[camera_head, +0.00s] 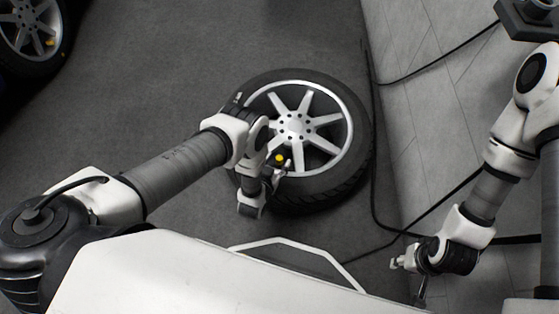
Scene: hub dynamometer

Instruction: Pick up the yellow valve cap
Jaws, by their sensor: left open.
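The yellow valve cap (279,158) is a small bright dot over the lower left part of the silver-spoked wheel (294,127). My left gripper (284,169) reaches over the wheel's lower left edge, with its fingers right beside the cap. It is open, and I cannot tell whether a finger touches the cap. My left wrist hides part of the tyre's left side. My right gripper (398,263) hangs to the lower right, away from the wheel, and its finger opening is too small to read.
Black cables (374,190) run along the floor to the right of the tyre. A second wheel (27,30) with an orange-yellow spot stands at the top left. A dark box-like object (528,18) is at the top right. The grey floor (150,80) at upper left is clear.

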